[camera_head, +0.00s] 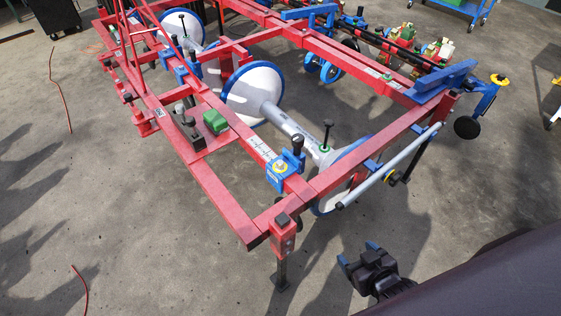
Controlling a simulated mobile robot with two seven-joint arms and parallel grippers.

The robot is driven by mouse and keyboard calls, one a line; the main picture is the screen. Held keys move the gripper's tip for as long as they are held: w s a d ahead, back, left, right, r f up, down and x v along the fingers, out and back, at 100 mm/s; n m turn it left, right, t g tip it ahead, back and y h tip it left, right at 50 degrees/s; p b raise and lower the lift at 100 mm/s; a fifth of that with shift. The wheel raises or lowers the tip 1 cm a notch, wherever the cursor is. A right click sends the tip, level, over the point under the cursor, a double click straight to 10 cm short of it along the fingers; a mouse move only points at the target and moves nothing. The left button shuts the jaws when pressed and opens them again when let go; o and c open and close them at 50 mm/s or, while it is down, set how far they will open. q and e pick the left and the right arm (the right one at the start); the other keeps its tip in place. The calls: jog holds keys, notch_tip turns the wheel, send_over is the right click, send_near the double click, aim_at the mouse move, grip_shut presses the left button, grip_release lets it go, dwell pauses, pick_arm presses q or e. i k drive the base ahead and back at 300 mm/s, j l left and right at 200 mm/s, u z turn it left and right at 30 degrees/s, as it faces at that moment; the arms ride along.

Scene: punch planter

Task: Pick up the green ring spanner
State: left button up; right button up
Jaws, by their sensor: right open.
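My right gripper (358,254) is at the lower right, black with blue fingertips that stand apart. It is open and empty over the concrete floor, to the right of the red frame's near corner and apart from it. My left gripper is not in view. I cannot clearly make out a green ring spanner. A small green ring (325,149) sits at the base of a dark upright handle with a black knob, by the grey roller shaft. A green block (215,121) lies on the red frame.
The large red planter frame (221,197) fills the middle, with white and blue discs (252,92) under it. A grey bar (390,165) and a blue bracket (443,78) stick out at its right. Bare floor (130,240) lies at the left and front.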

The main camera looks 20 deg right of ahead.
aim_at(111, 28)
jog(key=u, duration=0.25)
jog(key=i+j+u, duration=0.1)
jog(key=u, duration=0.25)
jog(key=i+u, duration=0.4)
jog(key=i, duration=3.85)
jog(key=i+z, duration=0.1)
jog(key=i, duration=1.2)
jog(key=z, duration=0.4)
jog(key=i+j+z, duration=0.1)
jog(key=z, duration=0.3)
jog(key=i+z, duration=0.1)
jog(key=z, duration=0.3)
